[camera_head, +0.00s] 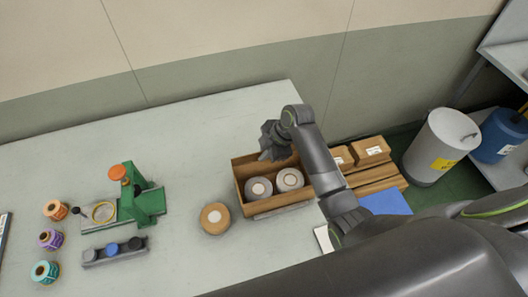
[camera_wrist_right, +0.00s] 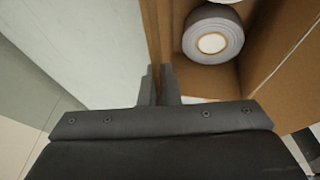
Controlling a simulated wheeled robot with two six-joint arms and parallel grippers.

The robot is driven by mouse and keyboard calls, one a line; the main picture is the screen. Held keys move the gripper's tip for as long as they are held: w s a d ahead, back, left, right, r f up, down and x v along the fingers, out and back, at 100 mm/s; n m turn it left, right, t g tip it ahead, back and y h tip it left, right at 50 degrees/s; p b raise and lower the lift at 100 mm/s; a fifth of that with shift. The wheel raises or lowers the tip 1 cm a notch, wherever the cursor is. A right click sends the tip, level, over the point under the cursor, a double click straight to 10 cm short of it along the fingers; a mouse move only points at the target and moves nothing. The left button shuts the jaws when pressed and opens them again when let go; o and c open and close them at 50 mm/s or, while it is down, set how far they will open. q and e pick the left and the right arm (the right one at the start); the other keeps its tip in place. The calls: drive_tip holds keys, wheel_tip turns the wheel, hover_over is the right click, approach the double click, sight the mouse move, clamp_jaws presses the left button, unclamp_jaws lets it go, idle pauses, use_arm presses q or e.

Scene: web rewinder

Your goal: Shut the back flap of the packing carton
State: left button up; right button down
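The packing carton (camera_head: 240,177) is an open brown box near the table's right end, with two grey rolls (camera_head: 289,180) inside. My right gripper (camera_head: 268,153) is at the carton's back side, where the arm hides part of the box. In the right wrist view, its fingers (camera_wrist_right: 158,70) are close together. The thin brown back flap (camera_wrist_right: 154,25) stands edge-on in line with the narrow gap between them, with the table on its left and the carton's inside on its right. The fingers appear shut on its edge; the contact is partly hidden. My left gripper is not in view.
A brown-faced roll (camera_head: 215,218) lies left of the carton. A green fixture (camera_head: 150,203) and several coloured spools (camera_head: 50,239) are farther left. Small boxes (camera_head: 370,150) and a grey bin (camera_head: 440,147) stand beyond the table's right edge. Bare table lies behind the carton.

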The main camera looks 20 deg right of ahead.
drive_tip(key=t+b, duration=0.1)
drive_tip(key=t, duration=0.1)
drive_tip(key=s+f+n+t+b, duration=0.1)
drive_tip(key=t+b, duration=0.1)
drive_tip(key=s+t+b, duration=0.1)
drive_tip(key=shift+f+t+y, duration=0.15)
drive_tip(key=shift+t+y, duration=0.15)
drive_tip(key=shift+t, duration=0.1)
drive_tip(key=shift+s+n+t+b, duration=0.1)
drive_tip(key=shift+n+t+b, duration=0.2)
drive_tip(key=shift+b, duration=0.35)
drive_tip(key=c, duration=1.6)
unclamp_jaws()
drive_tip(key=shift+c, duration=0.2)
drive_tip(key=b+v, duration=0.1)
drive_tip(key=v, duration=1.6)
drive_tip(key=shift+s+b, duration=0.25)
drive_tip(key=shift+b, duration=0.05)
